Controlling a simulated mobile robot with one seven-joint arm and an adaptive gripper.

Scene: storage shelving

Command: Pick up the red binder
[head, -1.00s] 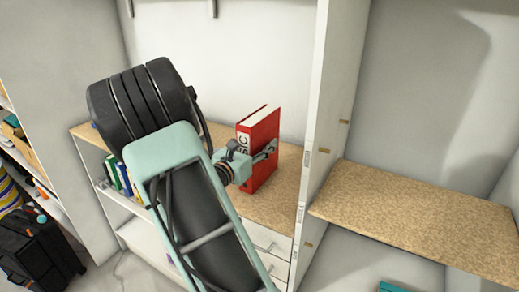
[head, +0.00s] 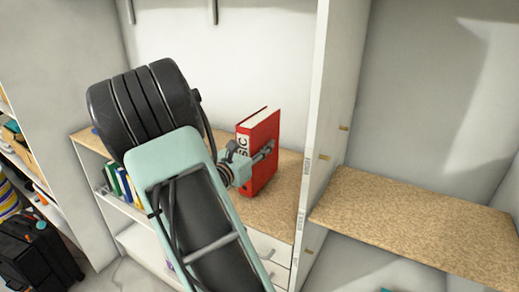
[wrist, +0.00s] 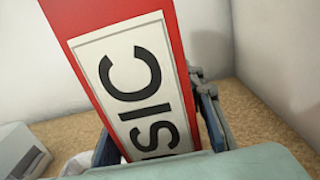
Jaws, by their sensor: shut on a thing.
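The red binder (head: 263,155) stands upright on the wood-coloured shelf top (head: 284,210) in the head view. Its spine has a white label with black letters. In the wrist view the binder (wrist: 84,20) fills the middle, with its label in front of me and tilted in the picture. My gripper (head: 262,155) is at the binder's spine end, with a finger along its right side. In the wrist view dark fingers flank the binder low on both sides, shut on it. Whether the binder's base touches the shelf is hard to tell.
A tall white partition (head: 325,120) stands just right of the binder. Beyond it is another wood shelf (head: 420,220), bare. Several coloured books (head: 122,182) stand on a lower shelf at left. A black backpack (head: 38,255) is at far left. In the wrist view a pale grey object (wrist: 20,150) lies at lower left.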

